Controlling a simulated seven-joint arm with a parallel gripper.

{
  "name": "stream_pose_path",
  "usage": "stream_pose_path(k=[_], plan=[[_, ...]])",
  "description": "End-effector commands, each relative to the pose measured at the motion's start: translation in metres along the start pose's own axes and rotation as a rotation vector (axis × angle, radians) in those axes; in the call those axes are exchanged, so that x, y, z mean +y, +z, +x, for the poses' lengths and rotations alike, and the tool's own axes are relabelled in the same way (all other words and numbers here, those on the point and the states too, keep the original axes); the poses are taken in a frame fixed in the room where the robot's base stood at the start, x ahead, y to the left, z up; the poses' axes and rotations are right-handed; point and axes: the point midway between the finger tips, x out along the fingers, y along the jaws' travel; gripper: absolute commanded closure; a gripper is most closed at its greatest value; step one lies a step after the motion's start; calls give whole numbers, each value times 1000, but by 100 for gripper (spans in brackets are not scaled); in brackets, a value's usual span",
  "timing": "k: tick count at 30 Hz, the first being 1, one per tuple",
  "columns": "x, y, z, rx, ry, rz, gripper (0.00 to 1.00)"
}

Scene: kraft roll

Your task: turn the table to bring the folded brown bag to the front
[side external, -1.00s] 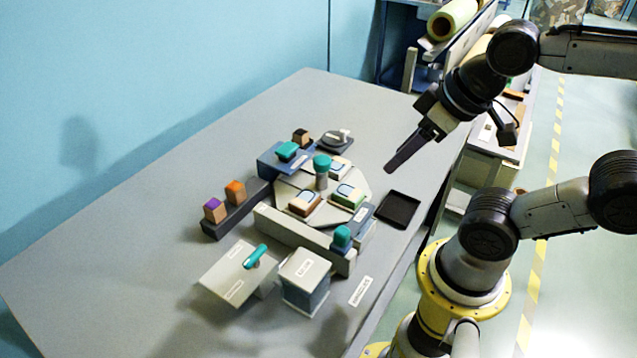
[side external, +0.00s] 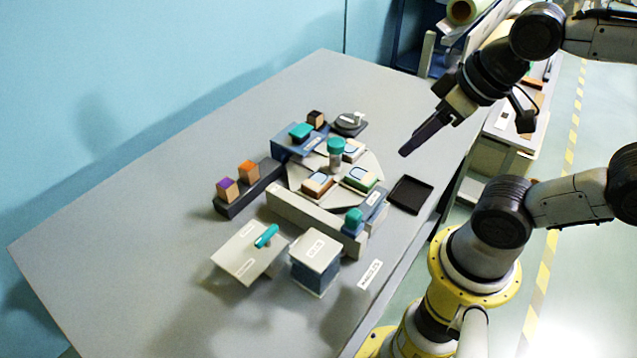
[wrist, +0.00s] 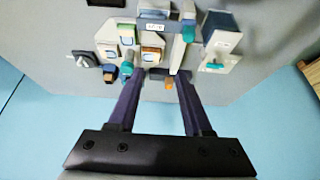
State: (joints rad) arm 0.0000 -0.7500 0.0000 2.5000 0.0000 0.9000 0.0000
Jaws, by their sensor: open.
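The table is a light grey many-sided turntable (side external: 337,203) with a teal-topped post (side external: 336,150) standing at its middle. Several small blocks with pale tops and blue outlines lie on it. One has brown sides (side external: 317,184), on the left front part; it also shows in the wrist view (wrist: 151,53). One has green sides (side external: 360,178), to its right, and one is behind the post (side external: 354,150). I cannot tell whether the brown one is a folded bag. My gripper (side external: 404,152) is open and empty, above and right of the turntable. Its spread fingers show in the wrist view (wrist: 158,76).
A long grey bar (side external: 305,215) stands in front of the turntable, with a teal-knobbed blue block (side external: 353,222) at its right end. A blue box (side external: 297,141) is behind left, a black tray (side external: 410,195) right.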

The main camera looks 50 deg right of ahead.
Motion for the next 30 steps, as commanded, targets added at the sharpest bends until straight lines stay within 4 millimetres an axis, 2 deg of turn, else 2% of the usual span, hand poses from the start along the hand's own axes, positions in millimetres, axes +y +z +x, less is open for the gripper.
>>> stream_pose_path(k=[5,9,11,15,20,26,30], plan=[[0,0,0,0,0,0,50],[0,1,0,-5,0,24,25],[0,1,-2,-11,0,61,16],[1,-29,-19,-17,5,191,16],[8,-68,-21,-75,29,332,16],[26,-122,-3,-174,76,506,16],[44,-154,24,-253,114,615,16]])
